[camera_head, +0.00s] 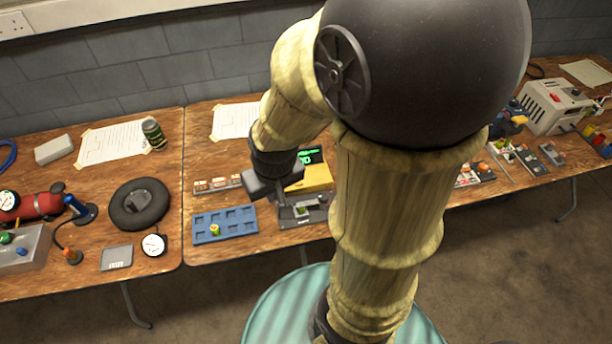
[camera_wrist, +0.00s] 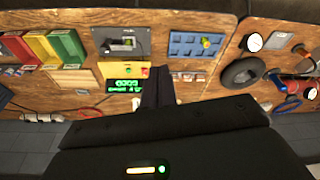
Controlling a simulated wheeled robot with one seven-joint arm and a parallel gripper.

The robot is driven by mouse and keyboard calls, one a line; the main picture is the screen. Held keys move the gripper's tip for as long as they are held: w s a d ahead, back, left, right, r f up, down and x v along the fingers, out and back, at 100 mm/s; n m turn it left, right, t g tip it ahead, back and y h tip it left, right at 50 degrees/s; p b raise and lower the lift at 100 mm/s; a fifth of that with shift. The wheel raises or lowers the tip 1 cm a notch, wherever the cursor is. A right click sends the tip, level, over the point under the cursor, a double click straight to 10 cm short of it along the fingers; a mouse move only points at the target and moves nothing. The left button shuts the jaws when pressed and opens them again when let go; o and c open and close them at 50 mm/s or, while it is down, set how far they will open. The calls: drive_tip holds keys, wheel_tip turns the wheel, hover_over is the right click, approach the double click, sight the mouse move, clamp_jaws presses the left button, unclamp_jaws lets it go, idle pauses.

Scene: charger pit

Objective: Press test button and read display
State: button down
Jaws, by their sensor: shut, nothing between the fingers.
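The yellow tester (camera_head: 317,178) stands on the right-hand workbench in the head view, partly hidden by my arm and gripper. Its dark display (camera_head: 311,155) is lit with green characters. In the wrist view the display (camera_wrist: 124,86) is upside down, and I cannot read it surely. Small coloured buttons (camera_wrist: 129,70) show on the tester's face there. My gripper (camera_head: 280,197) is shut and empty, over the tester's left side. In the wrist view its fingertips (camera_wrist: 158,71) lie beside the tester's edge; I cannot tell whether they touch it.
A dark cradle holding a small block (camera_wrist: 122,45) sits next to the tester. A blue tray (camera_head: 224,226) with one small yellow-green piece lies to its left. Red, green and yellow bins (camera_wrist: 42,47) show in the wrist view. The left bench holds a black ring (camera_head: 139,219) and gauges.

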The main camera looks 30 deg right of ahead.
drive_tip(key=shift+w, duration=0.1)
drive_tip(key=w+d+f+m+t+y+p, duration=0.2)
drive_tip(key=w+d+f+m+p, duration=0.2)
drive_tip(key=m, duration=0.7)
drive_tip(key=w+d+f+m+t+y+p, duration=0.2)
drive_tip(key=w+d+f+m+t+p, duration=0.1)
drive_tip(key=w+d+f+m, duration=0.6)
drive_tip(key=w+d+m+p, duration=0.1)
drive_tip(key=w+d+m, duration=0.1)
drive_tip(key=w+d, duration=0.1)
drive_tip(key=shift+w+t, duration=0.3)
drive_tip(key=shift+w, duration=0.6)
drive_tip(key=shift+f, duration=0.1)
drive_tip(key=shift+s, duration=0.1)
